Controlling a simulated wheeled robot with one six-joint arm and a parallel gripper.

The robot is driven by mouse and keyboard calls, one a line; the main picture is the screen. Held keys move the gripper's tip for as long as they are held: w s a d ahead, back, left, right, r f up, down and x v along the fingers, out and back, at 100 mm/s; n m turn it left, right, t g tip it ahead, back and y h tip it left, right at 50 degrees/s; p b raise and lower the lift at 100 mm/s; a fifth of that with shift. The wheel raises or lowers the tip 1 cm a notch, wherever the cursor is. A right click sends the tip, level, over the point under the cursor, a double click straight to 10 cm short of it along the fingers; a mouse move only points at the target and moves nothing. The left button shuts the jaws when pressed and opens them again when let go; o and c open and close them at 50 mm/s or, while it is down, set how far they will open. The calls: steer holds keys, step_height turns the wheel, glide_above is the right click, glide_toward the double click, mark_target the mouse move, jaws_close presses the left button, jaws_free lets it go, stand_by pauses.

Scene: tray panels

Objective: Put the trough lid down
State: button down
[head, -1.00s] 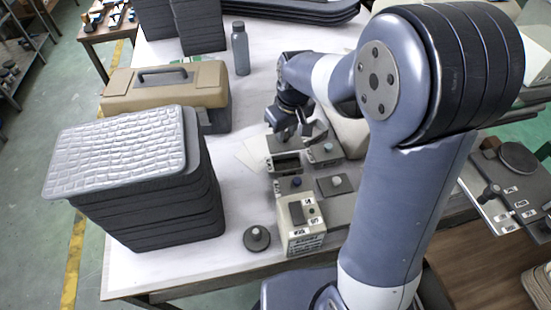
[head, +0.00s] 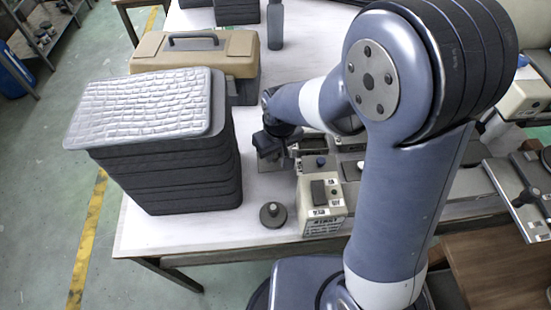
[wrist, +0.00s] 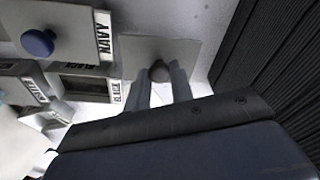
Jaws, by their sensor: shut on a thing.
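In the wrist view my gripper (wrist: 160,85) is shut on the dark round knob of the trough lid (wrist: 135,48), a flat grey plate. The lid is beside the open trough (wrist: 86,86) labelled BLACK, on the side towards the dark stack. I cannot tell whether the plate touches the table. In the head view my gripper (head: 268,158) is low between the stack and the trough row; the lid cannot be made out there.
A stack of dark trays (head: 185,185) topped by a pale quilted sheet (head: 145,100) stands close left. A blue-knobbed lid (wrist: 38,42) covers the NAVY trough. A beige toolbox (head: 215,55), a labelled box (head: 322,208) and a round knobbed disc (head: 273,215) stand nearby.

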mark_target(276, 157)
steer(key=shift+f, duration=1.5)
steer(key=shift+f, duration=0.2)
steer(key=c, duration=1.2)
jaws_free()
steer(key=shift+c, duration=0.2)
steer(key=shift+r, duration=0.1)
step_height(276, 157, up, 12)
steer(key=s+d, duration=0.1)
steer(key=shift+s+p, duration=0.25)
steer(key=shift+p, duration=0.05)
